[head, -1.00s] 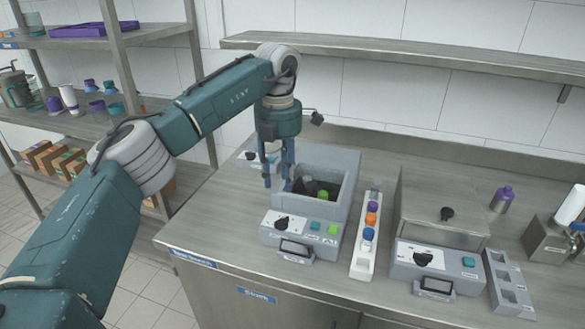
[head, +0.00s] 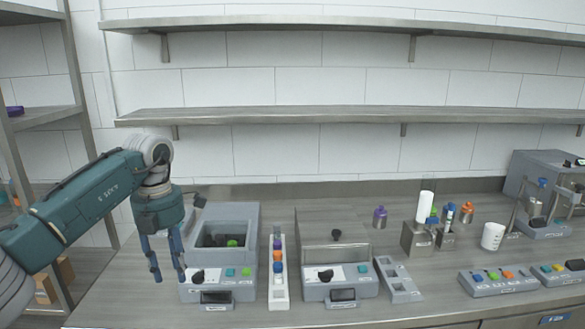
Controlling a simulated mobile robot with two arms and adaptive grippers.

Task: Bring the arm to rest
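My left arm comes in from the left, and its gripper (head: 168,277) hangs pointing down. Its two fingers are apart with nothing visible between them. It is at the left side of a grey open-topped machine (head: 225,214) with a knob, small buttons and a display on its front. Whether the fingers touch anything is hard to tell. The machine's well holds dark items and a green one. My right gripper is not in view.
A white rack (head: 279,297) with coloured caps stands between the open machine and a lidded grey machine (head: 337,258). A slotted grey block (head: 398,280), purple bottle (head: 379,217), white cup (head: 492,236) and button panel (head: 498,280) stand further right. A wall shelf (head: 345,115) runs above.

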